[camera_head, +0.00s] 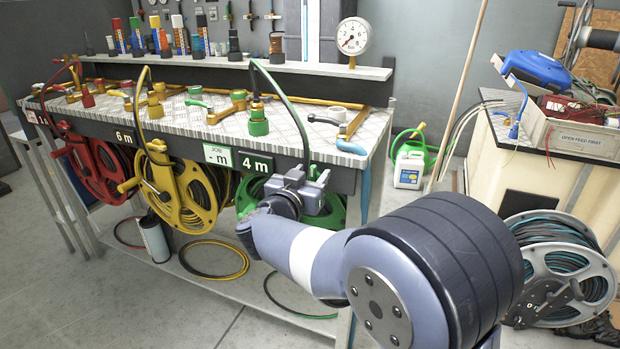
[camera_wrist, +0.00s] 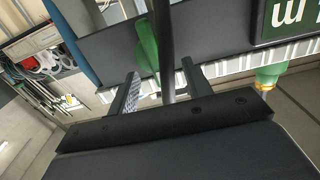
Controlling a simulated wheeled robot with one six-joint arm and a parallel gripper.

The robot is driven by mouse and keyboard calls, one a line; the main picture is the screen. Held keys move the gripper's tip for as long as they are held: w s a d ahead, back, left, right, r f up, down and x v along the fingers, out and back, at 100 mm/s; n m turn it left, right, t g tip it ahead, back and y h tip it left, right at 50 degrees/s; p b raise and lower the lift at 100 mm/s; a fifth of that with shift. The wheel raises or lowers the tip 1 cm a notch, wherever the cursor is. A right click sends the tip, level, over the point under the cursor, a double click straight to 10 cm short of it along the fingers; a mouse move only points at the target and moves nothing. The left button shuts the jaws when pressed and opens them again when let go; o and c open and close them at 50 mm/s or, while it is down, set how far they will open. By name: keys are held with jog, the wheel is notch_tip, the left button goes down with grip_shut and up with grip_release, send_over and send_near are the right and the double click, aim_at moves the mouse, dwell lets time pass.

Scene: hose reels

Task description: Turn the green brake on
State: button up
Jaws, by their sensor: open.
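The green hose reel (camera_head: 328,217) hangs under the bench by the "4 m" sign, largely hidden behind my arm. My gripper (camera_head: 312,178) is at the bench's front edge, in front of that reel, close to the black hose running down there. In the wrist view my gripper (camera_wrist: 160,70) is open. A slim green piece (camera_wrist: 147,45) and the dark hose (camera_wrist: 166,45) show between or just beyond the fingers; contact cannot be told. I cannot tell for certain whether the green piece is the brake.
The yellow reel (camera_head: 183,205) and red reel (camera_head: 95,170) hang to the left. The metal bench top (camera_head: 300,125) carries pipes and a green knob (camera_head: 258,125). A loose hose reel (camera_head: 560,262) stands on the right. The floor at front left is clear.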

jog(key=shift+c, duration=0.4)
jog(key=c, duration=0.8)
